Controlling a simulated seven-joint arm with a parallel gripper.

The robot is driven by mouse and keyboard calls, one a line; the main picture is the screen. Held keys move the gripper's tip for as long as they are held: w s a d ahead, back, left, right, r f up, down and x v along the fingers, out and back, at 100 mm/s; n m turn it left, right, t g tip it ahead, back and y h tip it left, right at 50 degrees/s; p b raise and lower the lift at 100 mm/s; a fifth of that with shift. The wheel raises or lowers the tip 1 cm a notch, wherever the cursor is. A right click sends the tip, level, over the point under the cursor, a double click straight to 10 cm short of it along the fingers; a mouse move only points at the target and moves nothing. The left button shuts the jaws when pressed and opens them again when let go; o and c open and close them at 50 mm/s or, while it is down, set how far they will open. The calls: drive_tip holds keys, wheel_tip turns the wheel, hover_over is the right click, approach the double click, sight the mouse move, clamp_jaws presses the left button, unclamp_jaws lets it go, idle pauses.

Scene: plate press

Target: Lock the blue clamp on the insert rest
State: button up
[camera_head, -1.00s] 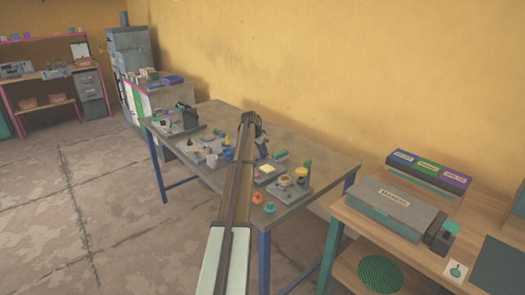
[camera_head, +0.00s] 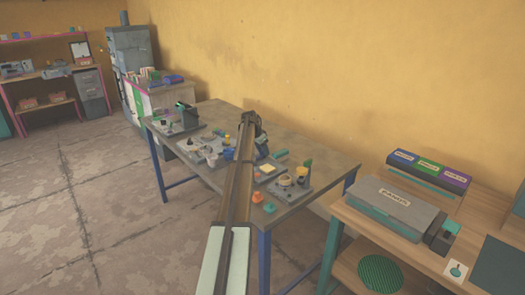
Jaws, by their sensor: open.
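My arm stretches away from me over the grey work table (camera_head: 325,163). My gripper (camera_head: 260,139) is at its far end, small and partly hidden by my own arm, above the middle of the table. It is open, and I see nothing held in it. I cannot make out the blue clamp for sure; a small bluish patch shows just below the gripper. A grey fixture (camera_head: 205,150) with several small parts stands left of my arm. I cannot tell which fixture is the insert rest.
A dark press-like device (camera_head: 184,118) stands at the table's left end. Right of my arm are a grey fixture (camera_head: 298,190) with a post and orange pieces (camera_head: 257,196) near the front edge. A wooden bench (camera_head: 345,208) stands at right. The table's back right is clear.

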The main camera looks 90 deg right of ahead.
drive_tip(key=v, duration=1.4)
drive_tip(key=shift+f, duration=0.1)
